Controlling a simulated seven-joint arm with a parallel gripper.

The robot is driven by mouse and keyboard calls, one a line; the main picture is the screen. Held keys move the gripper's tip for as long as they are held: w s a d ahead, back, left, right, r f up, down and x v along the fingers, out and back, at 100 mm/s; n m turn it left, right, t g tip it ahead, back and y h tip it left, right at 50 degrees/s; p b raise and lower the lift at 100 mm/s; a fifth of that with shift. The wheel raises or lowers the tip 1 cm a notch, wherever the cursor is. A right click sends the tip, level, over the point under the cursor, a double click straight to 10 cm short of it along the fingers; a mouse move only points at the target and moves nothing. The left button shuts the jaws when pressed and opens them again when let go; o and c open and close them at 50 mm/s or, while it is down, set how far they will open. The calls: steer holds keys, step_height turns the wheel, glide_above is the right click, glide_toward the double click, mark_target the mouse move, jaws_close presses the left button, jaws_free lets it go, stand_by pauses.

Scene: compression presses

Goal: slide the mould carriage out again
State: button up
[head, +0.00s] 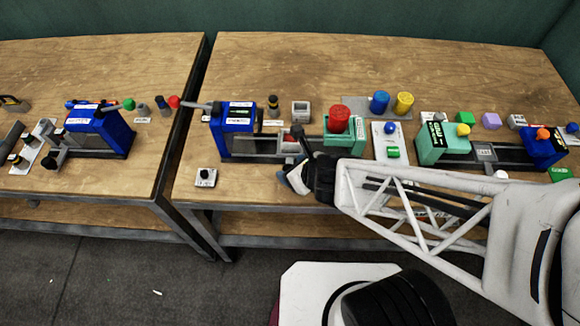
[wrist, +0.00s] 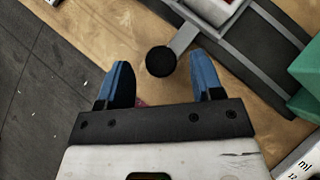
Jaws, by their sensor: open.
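The mould carriage (head: 288,140) sits on the dark rail (head: 262,147) of the middle press, between the blue press block (head: 238,120) and the teal block (head: 345,133). In the wrist view the carriage (wrist: 213,8) is a pale box with a red inside, cut off by the top edge. A grey arm with a round black knob (wrist: 160,61) sticks out from it towards my gripper. My gripper (wrist: 160,80) is open, with one blue fingertip on each side of the knob in the picture. I cannot tell whether they touch. My gripper also shows in the head view (head: 286,178).
A small box with a black knob (head: 205,177) stands near the table's front edge. A red cylinder (head: 339,118) stands on the teal block. Another press (head: 480,150) is at the right, and one (head: 98,130) on the left table.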

steer(key=shift+v, duration=2.6)
steer(key=shift+r, duration=0.1)
step_height(320, 180, up, 13)
steer(key=d+n+g, duration=0.2)
steer(key=n, duration=1.2)
steer(key=s+d+r+n+g+h, duration=0.1)
steer(key=d+r+n+h, duration=0.5)
steer(key=d+r+n, duration=0.5)
steer(key=d+n, duration=0.1)
steer(key=d, duration=0.2)
steer(key=shift+s+d+n+g+h, duration=0.25)
steer(key=shift+s+n+g+h, duration=0.05)
steer(key=shift+s+n+g, duration=0.1)
